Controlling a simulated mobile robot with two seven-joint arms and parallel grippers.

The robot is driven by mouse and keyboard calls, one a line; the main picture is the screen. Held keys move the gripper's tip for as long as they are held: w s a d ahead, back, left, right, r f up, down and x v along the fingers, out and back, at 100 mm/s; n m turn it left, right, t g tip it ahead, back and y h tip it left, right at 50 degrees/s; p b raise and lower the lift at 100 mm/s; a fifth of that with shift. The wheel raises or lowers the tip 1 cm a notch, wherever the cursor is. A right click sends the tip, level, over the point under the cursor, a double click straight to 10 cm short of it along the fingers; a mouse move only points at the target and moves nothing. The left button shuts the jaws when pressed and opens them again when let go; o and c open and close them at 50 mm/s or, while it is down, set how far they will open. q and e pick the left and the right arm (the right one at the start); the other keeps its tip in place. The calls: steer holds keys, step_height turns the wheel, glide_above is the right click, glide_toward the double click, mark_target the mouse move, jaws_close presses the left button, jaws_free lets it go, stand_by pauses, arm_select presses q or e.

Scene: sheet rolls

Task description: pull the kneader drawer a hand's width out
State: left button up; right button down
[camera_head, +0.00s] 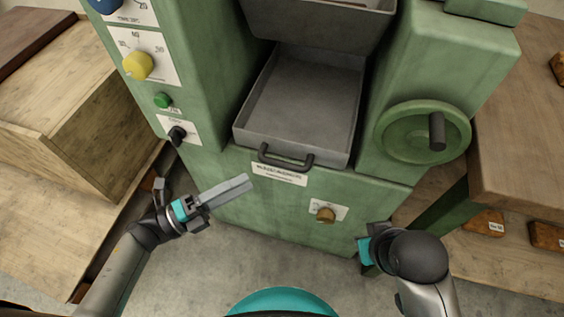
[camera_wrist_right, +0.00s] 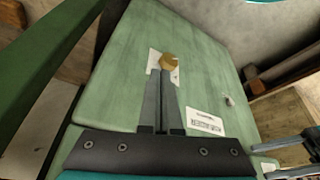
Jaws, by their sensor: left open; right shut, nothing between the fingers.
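The green machine (camera_head: 395,75) holds a grey metal drawer (camera_head: 300,95), open at the top, in its central recess. A dark bow handle (camera_head: 286,160) is on the drawer's front, above a white label (camera_head: 279,174). My left gripper (camera_head: 248,183) is open and empty, low and left of the handle and apart from it. My right gripper (camera_wrist_right: 165,72) is shut and empty. In the wrist view its fingertips point at a brass knob (camera_wrist_right: 170,61); I cannot tell whether they touch it. In the head view its fingers are mostly hidden by my wrist.
The brass knob (camera_head: 325,215) sits on the green front below the drawer. A green handwheel (camera_head: 423,132) is at right. A yellow dial (camera_head: 138,65) and green button (camera_head: 163,100) are at left. Wooden tables flank the machine. The floor in front is clear.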

mark_target(282, 162)
arm_select(q)
steer(key=b+x, duration=0.1)
steer(key=x, duration=0.8)
steer(key=shift+w+d, duration=0.1)
steer(key=shift+d, duration=0.05)
steer(key=shift+w+d, duration=0.25)
steer(key=shift+d, duration=0.1)
arm_select(e)
steer(key=shift+w+a+r+t, duration=0.2)
steer(key=shift+r+t, duration=0.1)
steer(key=shift+r, duration=0.25)
steer(key=shift+w+a+r+t, duration=0.2)
steer(key=shift+r+t, duration=0.1)
steer(key=shift+r, duration=0.25)
arm_select(q)
jaws_close()
steer(key=shift+s, duration=0.1)
